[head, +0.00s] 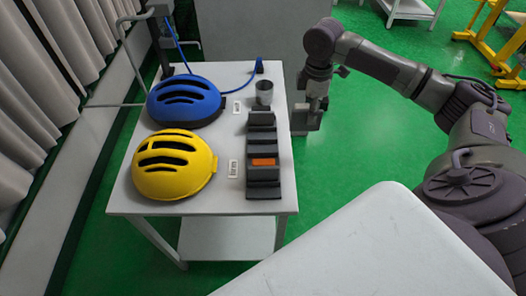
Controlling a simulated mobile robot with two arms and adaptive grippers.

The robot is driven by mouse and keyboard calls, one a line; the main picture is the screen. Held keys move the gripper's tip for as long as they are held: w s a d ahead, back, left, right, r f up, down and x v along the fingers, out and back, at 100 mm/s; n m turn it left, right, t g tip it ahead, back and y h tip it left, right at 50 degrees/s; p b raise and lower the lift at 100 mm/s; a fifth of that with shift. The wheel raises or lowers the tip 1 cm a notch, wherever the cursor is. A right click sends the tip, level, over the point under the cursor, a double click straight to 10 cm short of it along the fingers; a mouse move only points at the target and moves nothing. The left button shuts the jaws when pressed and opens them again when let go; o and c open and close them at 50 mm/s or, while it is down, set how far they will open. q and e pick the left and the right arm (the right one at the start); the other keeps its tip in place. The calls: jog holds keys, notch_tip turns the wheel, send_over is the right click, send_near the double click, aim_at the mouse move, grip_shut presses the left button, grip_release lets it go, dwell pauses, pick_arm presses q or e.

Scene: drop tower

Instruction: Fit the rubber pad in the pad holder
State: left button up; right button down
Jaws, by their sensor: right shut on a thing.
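My right gripper (308,106) points down just past the right edge of the white table, beside the dark rack. It is shut on a small grey block (304,122); I cannot tell whether this is the rubber pad, as the fingers partly cover it. A dark stepped rack (263,184) with several raised sections lies along the table's right side; it may be the pad holder. An orange block (263,162) sits in one of its sections. My left gripper is not in view.
A blue helmet (184,98) and a yellow helmet (172,165) rest on the table (228,203), left of the rack. A grey cup (264,92) stands behind the rack. A blue cable (238,89) lies at the back.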

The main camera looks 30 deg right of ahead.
jog(key=w+a+f+p, duration=0.1)
jog(key=w+a+f, duration=0.1)
jog(key=a+f, duration=0.1)
jog(key=w+a+f+p, duration=0.2)
jog(key=a+f, duration=0.1)
jog(key=w+a+f+p, duration=0.1)
jog(key=w+a+f, duration=0.1)
jog(key=a+f, duration=0.1)
jog(key=shift+w+a+f, duration=0.25)
jog(key=shift+a+f, duration=0.1)
jog(key=shift+f+p, duration=0.3)
jog(key=shift+f, duration=0.15)
jog(key=shift+f, duration=0.1)
jog(key=c, duration=0.7)
grip_release()
jog(key=shift+f, duration=0.1)
